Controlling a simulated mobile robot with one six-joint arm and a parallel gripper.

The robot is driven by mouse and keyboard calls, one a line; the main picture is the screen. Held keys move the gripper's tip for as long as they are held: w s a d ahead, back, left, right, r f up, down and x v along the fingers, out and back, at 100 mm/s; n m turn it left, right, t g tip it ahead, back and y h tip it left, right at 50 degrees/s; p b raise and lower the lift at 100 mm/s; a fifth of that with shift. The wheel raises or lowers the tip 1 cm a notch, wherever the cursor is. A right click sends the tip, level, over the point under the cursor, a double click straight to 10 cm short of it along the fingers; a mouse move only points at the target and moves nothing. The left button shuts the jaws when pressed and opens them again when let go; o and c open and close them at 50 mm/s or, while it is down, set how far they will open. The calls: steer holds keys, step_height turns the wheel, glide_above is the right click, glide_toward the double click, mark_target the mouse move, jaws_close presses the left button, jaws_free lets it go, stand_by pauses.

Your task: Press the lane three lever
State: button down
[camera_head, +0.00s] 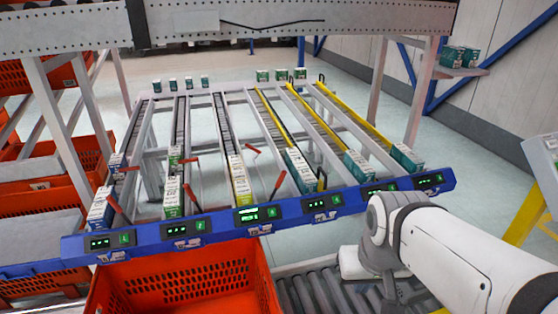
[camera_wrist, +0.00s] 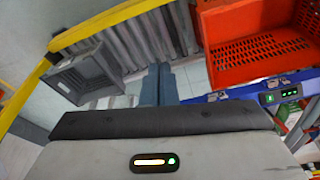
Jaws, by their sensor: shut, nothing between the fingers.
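The flow rack's third lane from the left holds a white and yellow box (camera_head: 240,180) at its front end. Below it, the third display (camera_head: 248,214) on the blue front rail is lit brighter green than the others. Two red levers stand right of this lane, a far one (camera_head: 253,150) and a near tilted one (camera_head: 279,183). My gripper (camera_wrist: 158,72) shows in the wrist view, fingers together and empty, over the roller conveyor side. It is away from the levers. In the head view my arm is at the lower right and the fingertips are not visible.
An orange tote (camera_head: 180,280) stands below the blue rail (camera_head: 335,206) and also shows in the wrist view (camera_wrist: 265,45). A roller conveyor (camera_head: 315,295) lies right of it. The wrist view shows a grey bin (camera_wrist: 85,75) and yellow bar (camera_wrist: 110,22). Boxes stand in other lanes.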

stand_by(0.3)
steer(key=w+f+m+t+b, duration=0.3)
steer(key=w+f+m+t, duration=0.15)
steer(key=w, duration=1.05)
steer(key=w+f+m+t+b, duration=0.4)
steer(key=w+m, duration=0.2)
steer(key=w, duration=0.9)
steer(key=w+a+f+m+t+y+b, duration=0.4)
steer(key=w+f+m+t+y, duration=0.2)
steer(key=w, duration=0.5)
step_height(320, 180, down, 3)
steer(key=shift+a+r+m+t, duration=0.15)
steer(key=shift+m+t, duration=0.2)
steer(key=shift+m, duration=0.9)
